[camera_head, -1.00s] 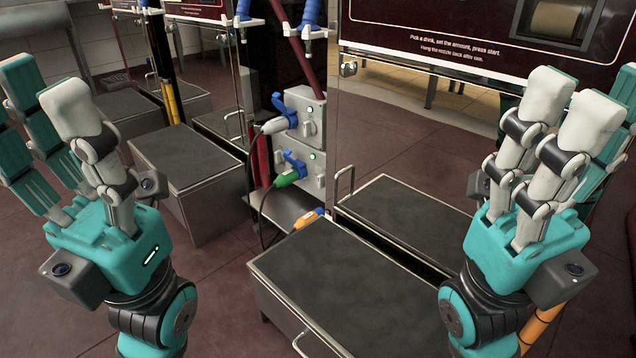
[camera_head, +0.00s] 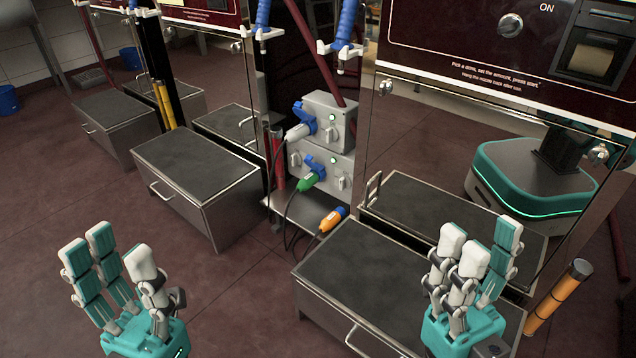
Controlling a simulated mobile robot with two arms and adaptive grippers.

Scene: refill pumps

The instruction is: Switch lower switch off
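Two grey socket boxes are stacked on the machine's post in the middle. The upper box (camera_head: 345,113) has a blue socket with a white plug (camera_head: 299,131) and a green light. The lower box (camera_head: 322,172) has a blue socket with a green plug (camera_head: 309,181) and a lit green light. The lower switch (camera_head: 343,183), a small light-grey knob, is on the lower box's right part; its exact setting is too small to tell. My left gripper (camera_head: 112,255) is open and empty at lower left. My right gripper (camera_head: 479,243) is open and empty at lower right. Both are apart from the boxes.
An orange plug (camera_head: 334,218) hangs on a cable below the boxes. Low dark-topped cabinets (camera_head: 370,270) stand in front and at the left (camera_head: 195,165). Blue nozzles (camera_head: 347,25) hang above. An orange-and-black post (camera_head: 557,297) stands at right.

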